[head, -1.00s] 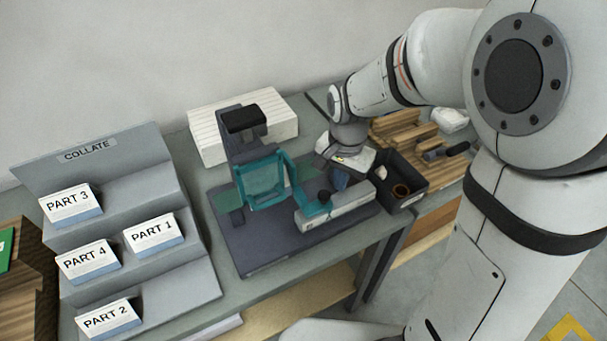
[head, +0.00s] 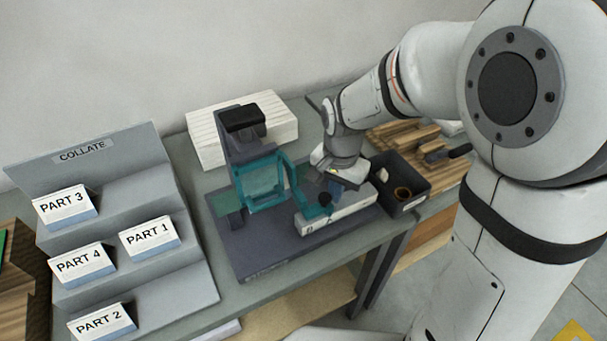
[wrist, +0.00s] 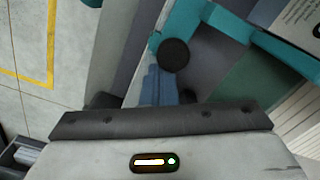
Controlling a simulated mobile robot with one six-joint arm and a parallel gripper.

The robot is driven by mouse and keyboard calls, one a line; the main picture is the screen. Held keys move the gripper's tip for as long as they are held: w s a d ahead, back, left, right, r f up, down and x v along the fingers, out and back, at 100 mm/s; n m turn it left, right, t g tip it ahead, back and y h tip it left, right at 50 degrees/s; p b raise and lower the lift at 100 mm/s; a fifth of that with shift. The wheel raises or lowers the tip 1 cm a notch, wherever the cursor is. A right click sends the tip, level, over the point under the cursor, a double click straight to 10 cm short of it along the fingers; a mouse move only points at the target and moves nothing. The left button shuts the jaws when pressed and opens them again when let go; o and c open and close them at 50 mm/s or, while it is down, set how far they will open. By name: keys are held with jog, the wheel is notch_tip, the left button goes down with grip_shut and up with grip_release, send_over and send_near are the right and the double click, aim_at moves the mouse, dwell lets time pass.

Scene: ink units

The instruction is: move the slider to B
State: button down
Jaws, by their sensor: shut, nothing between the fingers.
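A round black knob (head: 325,197) sits at the left part of a pale bar (head: 340,217) on the front of a dark grey machine (head: 262,250). Dark marks on the bar's front are too small to read for sure. The knob also shows in the wrist view (wrist: 174,54), just beyond my fingertips. My gripper (wrist: 158,76) is shut and empty, its blue fingers right beside the knob; I cannot tell whether they touch it. In the head view my wrist hangs over the bar's back right side and hides part of it. A teal frame (head: 262,190) stands behind and left of the knob.
A black bin (head: 412,207) with a brown round item stands right of the machine. A white stack (head: 202,145) is behind it. A grey COLLATE rack (head: 190,265) with several part stacks is at left. Wooden pieces (head: 395,130) lie at the back right.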

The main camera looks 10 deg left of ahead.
aim_at(322, 198)
jog(key=shift+s+a, duration=0.7)
jog(key=shift+a, duration=0.3)
jog(key=shift+s+a, duration=0.65)
jog(key=shift+a, duration=0.3)
jog(key=shift+d, duration=0.15)
jog(key=shift+w+d, duration=0.35)
jog(key=shift+d, duration=0.05)
notch_tip(322, 198, up, 7)
jog(key=p, duration=0.5)
jog(key=shift+r, duration=0.1)
